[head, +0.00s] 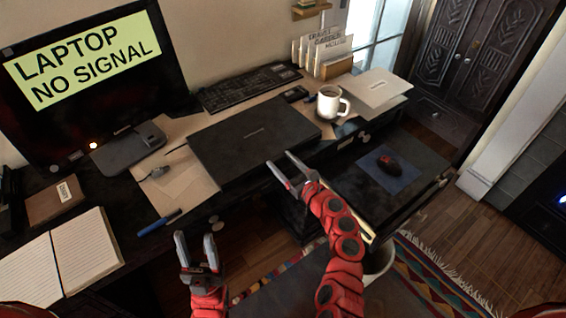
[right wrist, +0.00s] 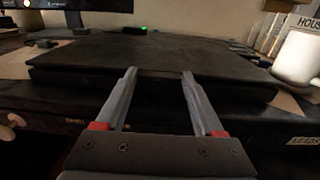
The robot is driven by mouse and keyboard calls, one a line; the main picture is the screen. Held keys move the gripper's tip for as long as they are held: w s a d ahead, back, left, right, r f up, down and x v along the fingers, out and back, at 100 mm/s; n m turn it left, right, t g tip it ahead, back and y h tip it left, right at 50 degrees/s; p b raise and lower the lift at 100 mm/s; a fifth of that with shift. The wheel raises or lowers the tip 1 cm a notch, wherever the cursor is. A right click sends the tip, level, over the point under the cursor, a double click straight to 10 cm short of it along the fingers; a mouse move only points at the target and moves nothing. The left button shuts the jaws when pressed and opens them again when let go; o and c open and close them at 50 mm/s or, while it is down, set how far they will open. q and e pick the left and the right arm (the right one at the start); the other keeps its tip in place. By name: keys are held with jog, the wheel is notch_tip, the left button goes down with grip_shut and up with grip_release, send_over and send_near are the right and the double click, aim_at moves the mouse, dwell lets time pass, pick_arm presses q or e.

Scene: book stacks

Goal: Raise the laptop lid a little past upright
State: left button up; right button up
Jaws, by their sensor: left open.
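The closed black laptop (head: 250,135) lies flat on the desk, tilted in the picture, with its front edge towards me. In the right wrist view the laptop (right wrist: 150,52) fills the middle, its lid down. My right gripper (head: 281,168) is open and empty at the laptop's front edge; in the right wrist view its two fingertips (right wrist: 158,72) are spread apart at that edge. I cannot tell whether they touch it. My left gripper (head: 195,246) is open and empty, in front of the desk and below the laptop, well apart from it.
A white mug (head: 330,102) stands just right of the laptop. A keyboard (head: 250,87) lies behind it, and a monitor (head: 90,80) stands at the left. An open notebook (head: 62,262) and a blue marker (head: 160,222) lie left. An open drawer (head: 420,178) holds a mouse (head: 388,165).

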grip_shut()
